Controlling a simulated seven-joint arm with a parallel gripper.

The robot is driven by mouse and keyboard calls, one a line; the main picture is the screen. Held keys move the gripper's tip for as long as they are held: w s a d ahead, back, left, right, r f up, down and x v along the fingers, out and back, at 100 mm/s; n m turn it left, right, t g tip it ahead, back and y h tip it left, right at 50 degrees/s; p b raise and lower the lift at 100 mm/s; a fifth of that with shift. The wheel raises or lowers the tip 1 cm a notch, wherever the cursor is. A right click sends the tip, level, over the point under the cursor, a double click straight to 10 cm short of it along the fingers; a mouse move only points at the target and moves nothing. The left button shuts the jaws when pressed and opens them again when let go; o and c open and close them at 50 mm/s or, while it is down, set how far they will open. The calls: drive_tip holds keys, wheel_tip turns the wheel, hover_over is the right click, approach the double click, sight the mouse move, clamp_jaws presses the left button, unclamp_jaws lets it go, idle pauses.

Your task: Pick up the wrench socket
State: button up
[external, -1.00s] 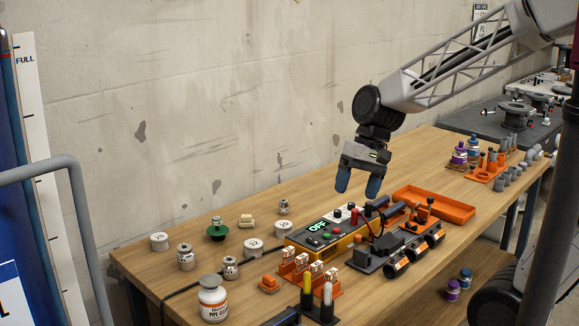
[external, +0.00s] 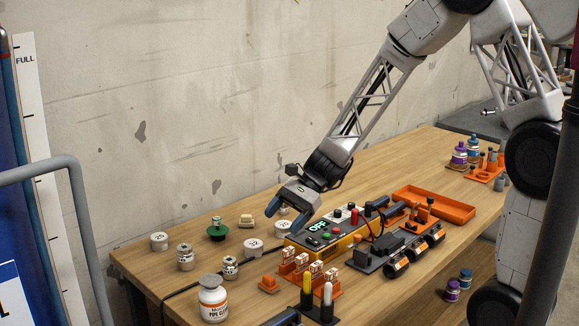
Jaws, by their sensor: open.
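Several small silver metal pieces stand on the wooden table, and I cannot tell for sure which is the wrench socket. One silver piece (external: 284,210) is at the back, partly hidden by my gripper. Two more stand at the front left: a larger silver piece (external: 185,257) and a smaller silver piece (external: 230,268). My gripper (external: 283,222) is open, its blue fingers pointing down and to the left. In this view the fingers lie on either side of the back silver piece. I cannot tell whether they touch it.
A yellow control box (external: 322,237) with a lit display stands just right of my gripper. White round caps (external: 253,247) and a green piece (external: 217,230) lie to the left. Orange holders (external: 305,272) and a white jar (external: 213,299) are in front. An orange tray (external: 440,205) is further right.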

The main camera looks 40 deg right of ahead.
sight(229, 259)
drive_tip(key=w+f+m+t, duration=0.1)
drive_tip(key=w+f+m, duration=0.1)
drive_tip(key=f, duration=0.1)
drive_tip(key=w+f+m+y, duration=0.1)
drive_tip(key=w+f, duration=0.2)
drive_tip(key=w+f+m+t+y, duration=0.1)
drive_tip(key=w+f+m, duration=0.1)
drive_tip(key=f, duration=0.1)
drive_tip(key=shift+w+d+m+t, duration=0.25)
drive_tip(key=shift+w+m+t, duration=0.05)
drive_tip(key=shift+x, duration=3.15)
drive_tip(key=shift+x, duration=2.85)
drive_tip(key=c, duration=1.1)
